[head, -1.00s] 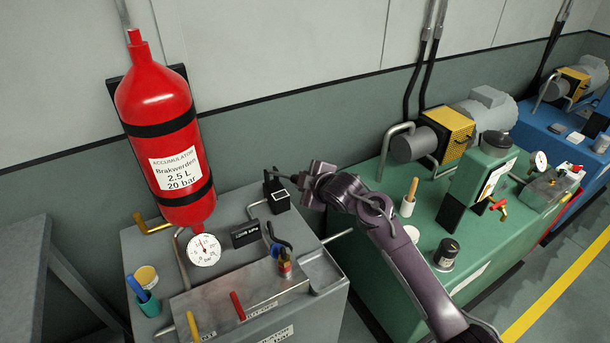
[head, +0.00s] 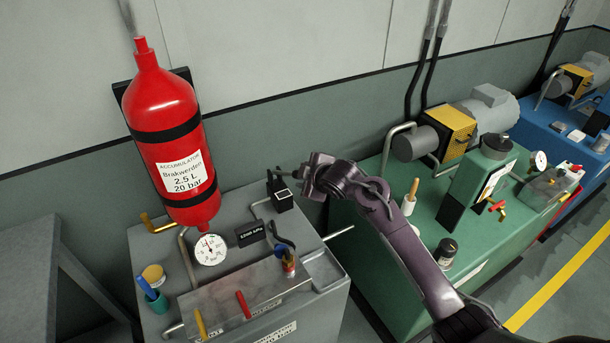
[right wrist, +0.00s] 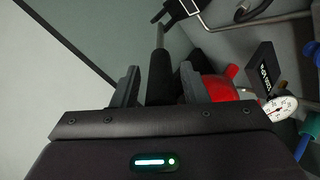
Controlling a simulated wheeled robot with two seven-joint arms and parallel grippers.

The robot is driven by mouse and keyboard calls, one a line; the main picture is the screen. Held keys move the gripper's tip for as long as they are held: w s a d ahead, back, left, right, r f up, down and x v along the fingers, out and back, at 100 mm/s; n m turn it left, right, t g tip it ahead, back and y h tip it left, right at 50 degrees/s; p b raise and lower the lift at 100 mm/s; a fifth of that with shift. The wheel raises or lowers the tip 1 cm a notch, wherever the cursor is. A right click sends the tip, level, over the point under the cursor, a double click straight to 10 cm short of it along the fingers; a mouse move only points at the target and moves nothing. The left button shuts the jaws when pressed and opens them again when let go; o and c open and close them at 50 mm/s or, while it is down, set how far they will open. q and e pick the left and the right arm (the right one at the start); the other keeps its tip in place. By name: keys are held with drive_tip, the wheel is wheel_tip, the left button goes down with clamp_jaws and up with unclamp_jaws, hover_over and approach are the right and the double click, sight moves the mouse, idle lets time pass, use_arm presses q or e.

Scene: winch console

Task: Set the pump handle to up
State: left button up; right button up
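The pump handle seems to be the dark upright lever (head: 270,186) beside a black block with a white label on the grey console (head: 330,303). In the right wrist view a rod with a black grip (right wrist: 160,82) runs between the fingers. My right gripper (head: 284,172) reaches in from the right at the height of the lever's top. In the right wrist view its fingers (right wrist: 158,90) stand apart, with gaps visible beside the grip. It looks open around or just behind the grip; contact cannot be told. My left gripper is not in view.
A round gauge (head: 210,250), a pen cup (head: 157,302) and red and yellow levers are on the console. A green unit (head: 400,262) lies under my right arm.

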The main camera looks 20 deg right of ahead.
drive_tip(key=shift+o, duration=0.3)
drive_tip(key=v, duration=0.7)
drive_tip(key=shift+s+r, duration=0.15)
drive_tip(key=shift+s, duration=0.15)
drive_tip(key=shift+d, duration=0.1)
